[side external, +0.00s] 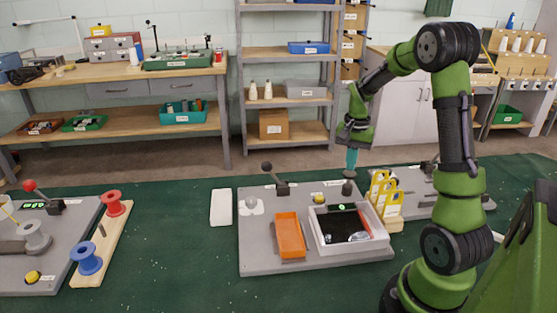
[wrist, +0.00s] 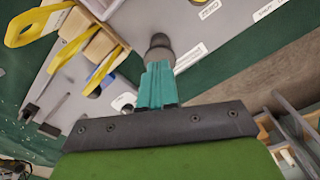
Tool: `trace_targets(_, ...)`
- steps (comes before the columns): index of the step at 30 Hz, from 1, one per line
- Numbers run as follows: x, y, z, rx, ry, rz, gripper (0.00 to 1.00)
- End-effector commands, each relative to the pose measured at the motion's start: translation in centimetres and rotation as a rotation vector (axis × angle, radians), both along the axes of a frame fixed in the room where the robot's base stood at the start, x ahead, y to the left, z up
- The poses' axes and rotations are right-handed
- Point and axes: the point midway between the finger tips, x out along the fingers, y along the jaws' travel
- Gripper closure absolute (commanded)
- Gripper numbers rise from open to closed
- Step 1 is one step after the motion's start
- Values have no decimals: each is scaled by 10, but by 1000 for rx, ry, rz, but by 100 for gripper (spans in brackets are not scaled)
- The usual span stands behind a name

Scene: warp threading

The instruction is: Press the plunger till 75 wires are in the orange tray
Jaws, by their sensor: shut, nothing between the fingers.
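My gripper (side external: 351,162) has teal fingers, shut and empty, pointing down at the right rear of the grey board (side external: 255,262). A dark round-topped knob (side external: 348,187), which looks like the plunger, stands just below the fingertips. In the wrist view the knob (wrist: 160,46) sits right at the tips of my gripper (wrist: 157,68); I cannot tell whether they touch. The orange tray (side external: 291,238) lies on the board, left of a white-rimmed bin (side external: 322,243) with a dark inside. Any wires in the orange tray are too small to make out. A small green display (side external: 342,207) is lit.
A black-knobbed lever (side external: 267,167) and a yellow button (side external: 318,198) are on the board. Yellow-handled tools (side external: 379,188) stand in a holder right of the knob, close to my gripper. Red (side external: 113,203) and blue (side external: 86,257) spools are at left. Green mat (side external: 180,245) is clear between.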

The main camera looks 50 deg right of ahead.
Motion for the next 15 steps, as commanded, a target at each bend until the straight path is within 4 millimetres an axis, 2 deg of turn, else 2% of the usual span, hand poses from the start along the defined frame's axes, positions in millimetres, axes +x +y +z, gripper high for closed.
trace_targets(15, 0, 0, -21, 1, 1, 0, 100)
